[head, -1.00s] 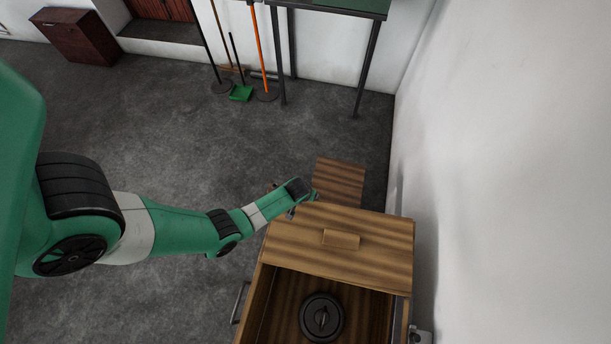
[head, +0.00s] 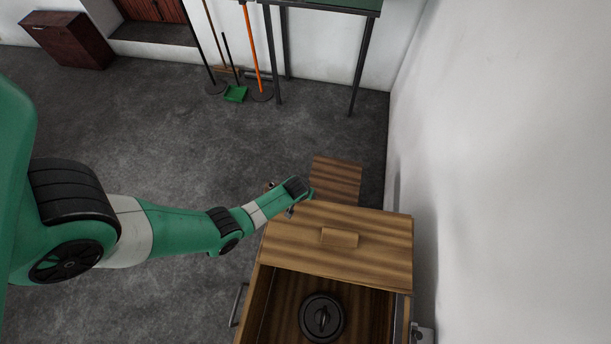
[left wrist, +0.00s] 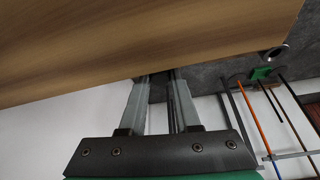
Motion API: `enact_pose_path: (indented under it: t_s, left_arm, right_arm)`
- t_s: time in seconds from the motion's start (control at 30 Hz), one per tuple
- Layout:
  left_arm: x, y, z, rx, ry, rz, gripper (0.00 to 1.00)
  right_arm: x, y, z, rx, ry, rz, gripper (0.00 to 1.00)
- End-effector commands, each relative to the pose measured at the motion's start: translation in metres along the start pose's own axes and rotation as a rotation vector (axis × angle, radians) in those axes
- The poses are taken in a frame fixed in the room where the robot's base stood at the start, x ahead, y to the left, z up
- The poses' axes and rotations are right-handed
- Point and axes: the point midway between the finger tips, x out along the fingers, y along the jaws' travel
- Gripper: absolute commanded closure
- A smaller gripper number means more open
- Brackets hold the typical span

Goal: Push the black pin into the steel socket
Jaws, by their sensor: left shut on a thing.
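My left gripper (left wrist: 157,78) shows in the left wrist view, its two grey fingers shut on a dark, narrow thing that looks like the black pin (left wrist: 159,88). Most of that thing is hidden between the fingers. The fingertips are close to the edge of a wooden panel (left wrist: 110,45). A round steel ring, likely the steel socket (left wrist: 274,53), shows at the panel's edge to the right, apart from the fingers. In the head view my left wrist reaches to the far left corner of the wooden cabinet (head: 366,238) and hides the fingers. My right gripper is out of view.
The cabinet's open compartment holds a round black lidded object (head: 321,318). A wooden board (head: 336,179) lies behind the cabinet. A white wall (head: 500,180) stands close on the right. The floor (head: 180,140) left of the cabinet is clear; brooms (head: 254,50) stand farther back.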

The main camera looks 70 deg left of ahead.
Motion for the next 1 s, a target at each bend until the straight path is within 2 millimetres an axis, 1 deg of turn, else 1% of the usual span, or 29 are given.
enact_pose_path:
  t_s: [0.17, 0.7, 1.0]
  left_arm:
    - [-0.006, 0.000, -0.003, 0.000, 0.000, 0.000, 1.00]
    - [-0.041, 0.000, -0.017, 0.000, -0.001, 0.000, 1.00]
    - [-0.042, 0.000, -0.017, 0.000, 0.000, 0.000, 1.00]
  right_arm:
    - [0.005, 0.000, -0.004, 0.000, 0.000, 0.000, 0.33]
    - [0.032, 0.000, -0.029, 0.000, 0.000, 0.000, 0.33]
    - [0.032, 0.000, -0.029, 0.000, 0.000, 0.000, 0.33]
